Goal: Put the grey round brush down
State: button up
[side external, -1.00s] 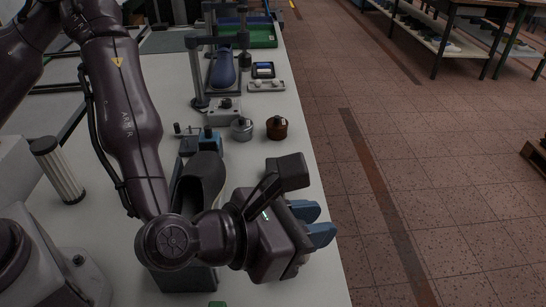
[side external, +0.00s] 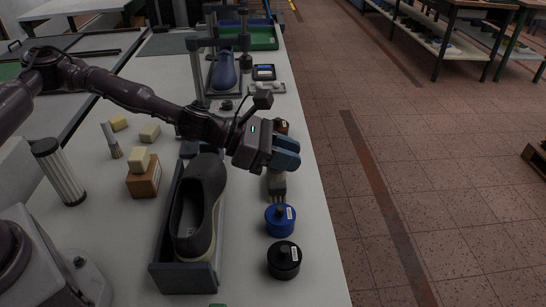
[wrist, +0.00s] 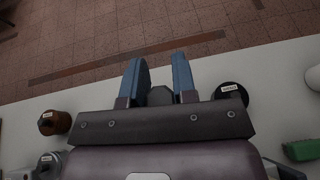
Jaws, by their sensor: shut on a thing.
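My gripper (side external: 286,152) is at the right side of the table, its blue fingers pointing toward the right edge. It is shut on the grey round brush (side external: 277,183), which hangs below the fingers just behind the blue tin. The wrist view shows a grey part of the brush (wrist: 160,96) between the two fingers (wrist: 159,80). The fingers hide the brush's upper part in the side view. I cannot tell whether its lower end touches the table.
A blue tin (side external: 280,220) and a black tin (side external: 284,260) stand in front of the brush. A brown tin (side external: 282,127) is partly hidden behind my gripper. A grey shoe (side external: 199,205) lies in a tray (side external: 183,279) to the left. The table's right edge is close.

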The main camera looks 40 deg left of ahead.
jog(key=w+a+r+m+g+h, duration=0.1)
jog(key=a+r+m+g, duration=0.1)
jog(key=a, duration=0.5)
jog(key=a+r+m+g+h, duration=0.1)
jog(key=a+r, duration=0.2)
jog(key=a, duration=0.5)
jog(key=shift+m+g, duration=0.3)
jog(key=w+f, duration=0.8)
jog(key=f, duration=0.1)
jog(key=w+d+f, duration=0.1)
jog(key=w+f, duration=0.4)
jog(key=shift+f, duration=0.1)
jog(key=shift+w+f, duration=0.5)
jog(key=shift+f, duration=1.6)
jog(key=shift+f, duration=0.1)
